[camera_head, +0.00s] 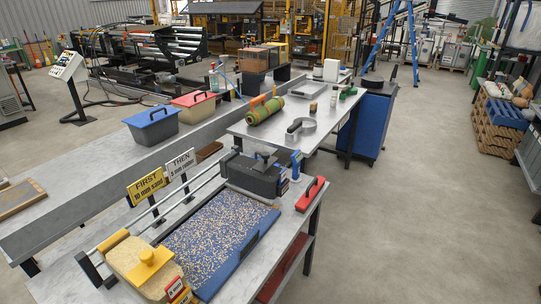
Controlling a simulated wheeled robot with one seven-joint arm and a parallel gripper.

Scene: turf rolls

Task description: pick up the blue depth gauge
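A small upright blue tool (296,165), which looks like the blue depth gauge, stands at the right end of a black box-shaped machine (252,177) on the near bench. Its lower part is close to the machine, and I cannot tell whether they touch. A red block with a black handle (311,194) lies just in front of it to the right. My gripper is not in view.
The near bench holds a speckled tray with a blue front edge (236,266), a yellow-handled tan block (146,266) and yellow and white signs. A green roll (264,111) lies on the bench behind. Open floor (420,200) extends at right.

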